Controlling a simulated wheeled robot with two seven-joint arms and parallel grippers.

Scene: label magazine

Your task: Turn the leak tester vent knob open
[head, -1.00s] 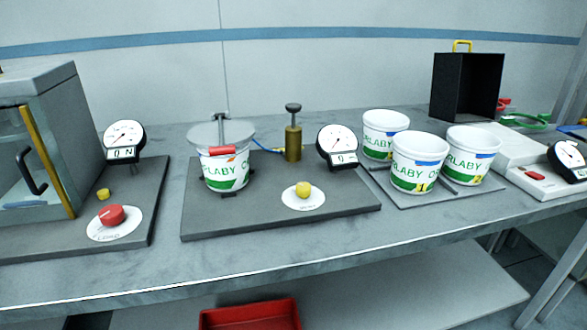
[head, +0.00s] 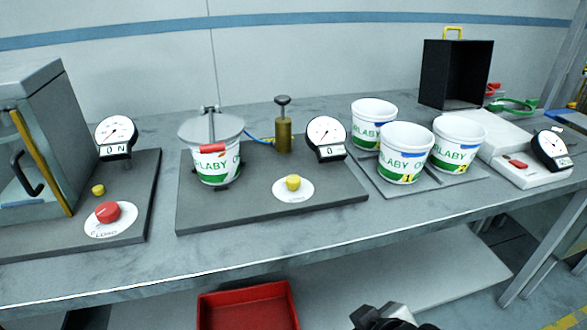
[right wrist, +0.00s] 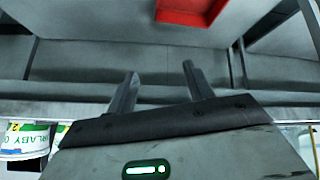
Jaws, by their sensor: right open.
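The leak tester is a dark plate (head: 250,213) with a lidded white tub (head: 216,170), a brass pump (head: 284,135) and a round gauge (head: 326,134) on it. Its yellow vent knob (head: 292,183) sits on a white round label at the plate's front right. My right gripper (head: 385,318) shows only in part at the bottom of the head view, below the bench front and well away from the knob. In the right wrist view its two fingers (right wrist: 158,82) are apart with nothing between them. My left gripper is not in view.
Several white tubs stand on a tray (head: 430,182) right of the tester. A press unit with a red knob (head: 108,211) stands at the left. A red bin (head: 245,306) sits on the lower shelf. The bench's front strip is clear.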

